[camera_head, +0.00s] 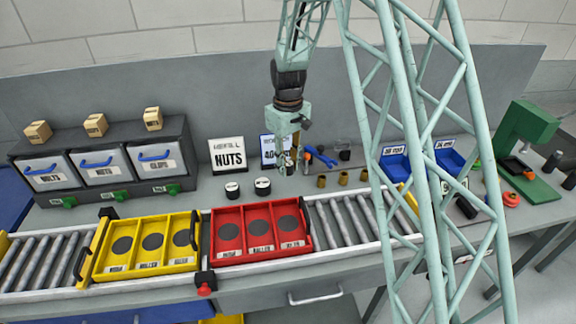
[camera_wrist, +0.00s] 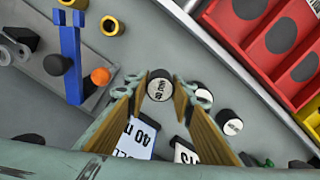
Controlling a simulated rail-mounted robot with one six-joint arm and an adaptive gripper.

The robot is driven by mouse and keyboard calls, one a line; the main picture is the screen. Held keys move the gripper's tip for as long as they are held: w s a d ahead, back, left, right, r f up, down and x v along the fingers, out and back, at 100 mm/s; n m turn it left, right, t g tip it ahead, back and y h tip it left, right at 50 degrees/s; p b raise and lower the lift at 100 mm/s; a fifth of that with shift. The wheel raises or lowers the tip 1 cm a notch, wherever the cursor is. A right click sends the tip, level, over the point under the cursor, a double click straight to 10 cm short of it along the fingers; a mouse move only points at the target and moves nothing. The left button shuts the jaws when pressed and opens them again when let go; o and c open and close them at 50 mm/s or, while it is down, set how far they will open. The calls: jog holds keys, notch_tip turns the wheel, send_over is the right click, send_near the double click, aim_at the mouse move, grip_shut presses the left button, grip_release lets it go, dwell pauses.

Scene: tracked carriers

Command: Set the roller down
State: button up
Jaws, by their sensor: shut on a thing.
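The roller (camera_wrist: 160,85) is a short black cylinder with a white, lettered end face. In the wrist view my gripper (camera_wrist: 160,91) is shut on it, one tan-padded finger on each side. In the head view my gripper (camera_head: 289,160) points down over the back part of the grey bench, in front of the signs; the held roller is too small there to make out clearly. I cannot tell whether it touches the bench. Two similar black-and-white cylinders (camera_head: 232,190) (camera_head: 263,187) stand on the bench to the left and nearer the conveyor.
A red three-compartment tray (camera_head: 213,240) and a yellow one (camera_head: 98,245) sit on the roller conveyor (camera_head: 340,215). A NUTS sign (camera_head: 229,154) stands behind. Blue tool (camera_head: 322,156) and brass rings (camera_head: 343,178) lie right of my gripper. Blue bins (camera_head: 396,165) stand farther right.

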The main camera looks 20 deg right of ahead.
jog(key=m, duration=0.2)
jog(key=f+m, duration=0.1)
jog(key=m, duration=0.2)
jog(key=shift+f+b, duration=0.15)
jog(key=shift+b, duration=0.2)
